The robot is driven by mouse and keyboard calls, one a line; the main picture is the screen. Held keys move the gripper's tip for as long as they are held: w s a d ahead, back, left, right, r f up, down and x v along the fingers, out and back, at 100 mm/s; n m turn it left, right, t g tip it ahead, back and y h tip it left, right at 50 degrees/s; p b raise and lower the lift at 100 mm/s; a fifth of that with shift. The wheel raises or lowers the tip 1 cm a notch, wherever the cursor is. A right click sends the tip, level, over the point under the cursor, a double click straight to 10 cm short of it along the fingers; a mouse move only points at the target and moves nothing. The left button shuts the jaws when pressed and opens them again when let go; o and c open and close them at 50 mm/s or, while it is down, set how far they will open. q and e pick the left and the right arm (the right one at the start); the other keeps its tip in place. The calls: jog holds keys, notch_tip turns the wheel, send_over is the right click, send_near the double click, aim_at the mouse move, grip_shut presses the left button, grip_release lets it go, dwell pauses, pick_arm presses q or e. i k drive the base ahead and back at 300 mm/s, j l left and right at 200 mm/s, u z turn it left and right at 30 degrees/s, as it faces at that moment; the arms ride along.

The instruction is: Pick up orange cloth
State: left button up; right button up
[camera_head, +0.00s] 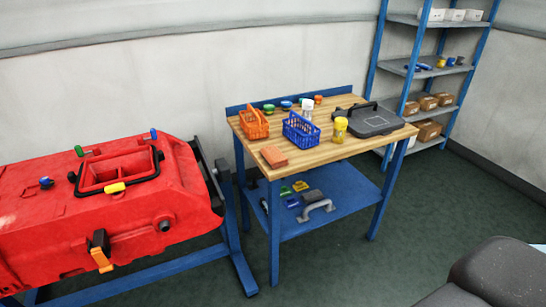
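The orange cloth (273,156) is a small folded, orange-brown block. It lies flat on the wooden top of the blue-framed workbench (310,157), near the front left corner. Its top and front side show, and nothing covers it. It lies in front of the orange basket and to the left of the blue basket, apart from both. Neither of my grippers shows in the head view.
The bench holds an orange basket (254,123), a blue basket (301,131), a yellow-capped jar (340,130) and a black case (368,120). A red tank (100,215) stands left. A blue shelf rack (440,70) stands behind right.

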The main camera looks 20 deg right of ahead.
aim_at(276, 159)
jog(key=i+l+u, duration=0.1)
jog(key=l+u, duration=0.3)
jog(key=l, duration=0.6)
jog(key=l+u, duration=0.45)
jog(key=l, duration=0.5)
jog(key=k, duration=0.05)
